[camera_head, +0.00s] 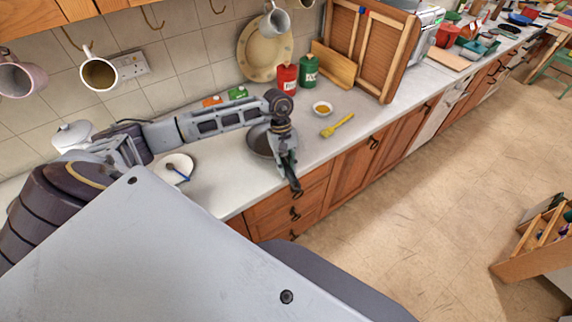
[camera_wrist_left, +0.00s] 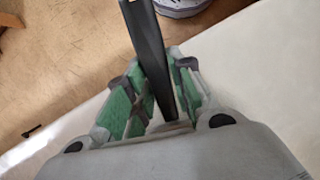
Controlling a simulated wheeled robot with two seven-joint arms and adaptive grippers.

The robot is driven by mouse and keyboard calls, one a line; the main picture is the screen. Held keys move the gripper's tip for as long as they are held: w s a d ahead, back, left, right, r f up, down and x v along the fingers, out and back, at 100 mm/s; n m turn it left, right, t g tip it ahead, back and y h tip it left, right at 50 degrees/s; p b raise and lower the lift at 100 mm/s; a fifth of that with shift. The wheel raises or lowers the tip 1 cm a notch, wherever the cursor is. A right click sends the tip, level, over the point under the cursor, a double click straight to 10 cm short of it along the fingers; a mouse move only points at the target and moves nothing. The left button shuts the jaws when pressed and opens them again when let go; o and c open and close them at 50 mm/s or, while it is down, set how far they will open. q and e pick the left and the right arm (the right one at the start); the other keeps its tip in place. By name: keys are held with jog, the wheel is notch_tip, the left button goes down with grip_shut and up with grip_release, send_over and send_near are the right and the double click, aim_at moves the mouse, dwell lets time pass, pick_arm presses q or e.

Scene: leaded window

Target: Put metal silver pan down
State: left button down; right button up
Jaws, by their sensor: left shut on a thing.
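The metal silver pan (camera_head: 258,141) is at the kitchen counter, its round body partly hidden behind my left wrist. My left gripper (camera_head: 289,170) is shut on its dark handle, which points toward the counter's front edge. In the left wrist view the black handle (camera_wrist_left: 146,45) runs between the green-padded fingers of my left gripper (camera_wrist_left: 158,88). The pan looks about level and low over the counter (camera_head: 330,150); I cannot tell whether it touches. My right gripper is not in view.
A small bowl (camera_head: 322,108) and a yellow brush (camera_head: 338,126) lie right of the pan. A white plate (camera_head: 176,168) is to its left. Red (camera_head: 287,79) and green (camera_head: 309,71) canisters stand behind. Mugs hang from hooks above. Bare counter lies between pan and brush.

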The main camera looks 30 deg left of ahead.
aim_at(283, 160)
pick_arm(q)
jog(key=c, duration=1.2)
grip_release()
jog(key=shift+c, duration=0.2)
jog(key=shift+w+a+r+b, duration=0.2)
jog(key=shift+r+b, duration=0.1)
jog(key=shift+r, duration=0.35)
jog(key=b+v, duration=0.2)
jog(key=v, duration=0.6)
jog(key=shift+r, duration=0.2)
jog(key=shift+b+v, duration=0.35)
jog(key=shift+v, duration=0.7)
